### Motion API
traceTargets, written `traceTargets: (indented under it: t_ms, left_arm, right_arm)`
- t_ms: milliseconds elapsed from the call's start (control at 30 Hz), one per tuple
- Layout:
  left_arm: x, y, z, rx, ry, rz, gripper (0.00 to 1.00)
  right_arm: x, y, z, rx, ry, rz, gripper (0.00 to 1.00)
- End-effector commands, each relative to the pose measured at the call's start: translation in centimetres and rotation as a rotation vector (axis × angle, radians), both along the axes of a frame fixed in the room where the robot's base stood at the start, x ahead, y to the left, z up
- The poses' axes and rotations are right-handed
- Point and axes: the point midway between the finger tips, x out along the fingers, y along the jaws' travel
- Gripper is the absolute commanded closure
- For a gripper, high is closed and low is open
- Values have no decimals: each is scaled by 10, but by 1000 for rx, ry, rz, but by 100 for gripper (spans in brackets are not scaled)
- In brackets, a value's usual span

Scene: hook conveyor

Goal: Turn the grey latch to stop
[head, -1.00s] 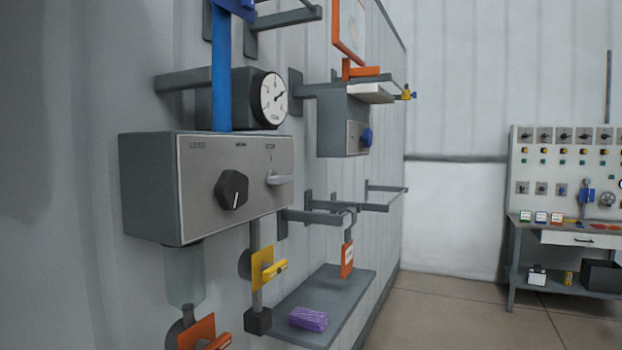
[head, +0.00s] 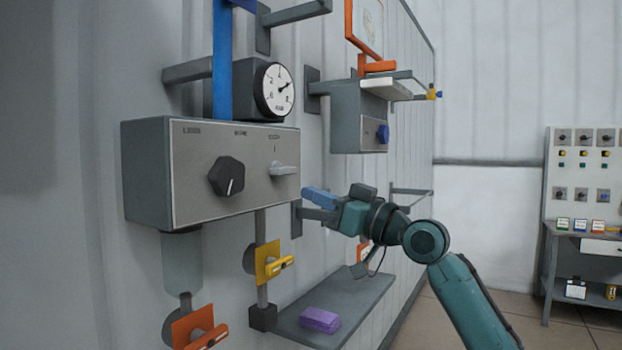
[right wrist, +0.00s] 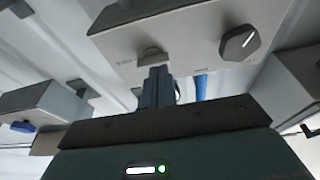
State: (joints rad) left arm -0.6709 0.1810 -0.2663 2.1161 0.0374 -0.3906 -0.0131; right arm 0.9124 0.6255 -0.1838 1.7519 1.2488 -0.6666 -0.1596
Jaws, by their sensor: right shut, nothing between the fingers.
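The grey latch (head: 284,169) sticks out level from the right side of the front of a grey control box (head: 195,195) on the wall. In the right wrist view the latch (right wrist: 152,56) is near the top centre, just beyond my fingertips. My right gripper (head: 308,194) is shut and empty, its blue fingers just right of and below the latch. It also shows in the right wrist view (right wrist: 157,75). I cannot tell whether the fingertips touch the latch. The labels above the latch are too small to read surely. My left gripper is not in view.
A black knob (head: 227,176) sits left of the latch, also on the box. A gauge (head: 275,91) and a blue upright bar (head: 222,60) are above. Yellow (head: 268,262) and orange (head: 195,328) valve handles hang below. A shelf (head: 350,305) holds a purple block (head: 320,320).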

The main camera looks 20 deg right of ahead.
Motion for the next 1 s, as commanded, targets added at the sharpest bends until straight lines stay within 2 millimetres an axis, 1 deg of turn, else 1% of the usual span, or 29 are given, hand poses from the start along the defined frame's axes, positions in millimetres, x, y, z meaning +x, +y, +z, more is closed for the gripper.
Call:
traceTargets:
  t_ms: [33,100,200,300,667,767,867,1000]
  left_arm:
    - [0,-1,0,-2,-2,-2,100]
    - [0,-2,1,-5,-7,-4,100]
    - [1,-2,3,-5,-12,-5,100]
    - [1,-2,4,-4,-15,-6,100]
    - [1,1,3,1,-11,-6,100]
    - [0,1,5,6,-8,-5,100]
    - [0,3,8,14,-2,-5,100]
    - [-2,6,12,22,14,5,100]
  right_arm:
    - [-6,-4,20,4,-27,8,100]
    - [-13,-7,39,12,-52,22,100]
    - [-20,-10,55,17,-70,33,100]
    - [-22,-11,61,19,-79,38,100]
    - [-21,-9,62,21,-78,39,100]
    - [-14,-4,67,24,-78,40,100]
    - [-3,6,74,22,-78,41,100]
    - [19,23,84,23,-77,41,100]
